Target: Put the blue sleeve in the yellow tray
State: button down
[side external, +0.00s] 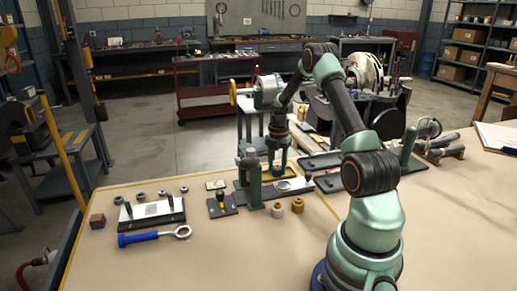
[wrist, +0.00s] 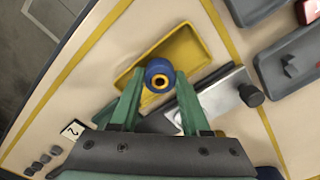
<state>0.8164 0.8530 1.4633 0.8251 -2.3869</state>
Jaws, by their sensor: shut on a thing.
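My gripper (wrist: 156,84) is shut on the blue sleeve (wrist: 158,66), a short round piece with a brass-coloured inner ring, held between the green fingertips. In the wrist view the sleeve overlaps the yellow tray (wrist: 187,48), within its outline. I cannot tell how far it is above the tray floor. The sleeve is too small to make out there.
A green post (side external: 253,180) stands just in front of the gripper. A pale plate with a dark knob (wrist: 250,95) lies right of the tray. A blue-handled ring tool (side external: 150,237) lies front left. The front middle table is clear.

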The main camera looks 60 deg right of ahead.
aim_at(277, 167)
jog(key=shift+c, duration=1.9)
grip_release()
jog(key=shift+f, duration=0.1)
notch_tip(277, 167, up, 12)
jog(key=w+a+r+m+t, duration=0.1)
jog(key=w+a+r+m, duration=0.2)
jog(key=a+r, duration=0.4)
jog(key=s+a+r+m+t, duration=0.1)
jog(key=s+a+m, duration=0.1)
jog(key=a+m, duration=0.3)
jog(key=s+a+r+m+t, duration=0.2)
jog(key=a+m, duration=0.3)
jog(key=a, duration=0.9)
jog(key=s+a+r+m+t, duration=0.1)
jog(key=s+a+m, duration=0.3)
jog(key=a, duration=0.5)
jog(key=shift+a+r+m+t, duration=0.3)
jog(key=shift+a+r+m, duration=0.05)
jog(key=shift+m, duration=0.15)
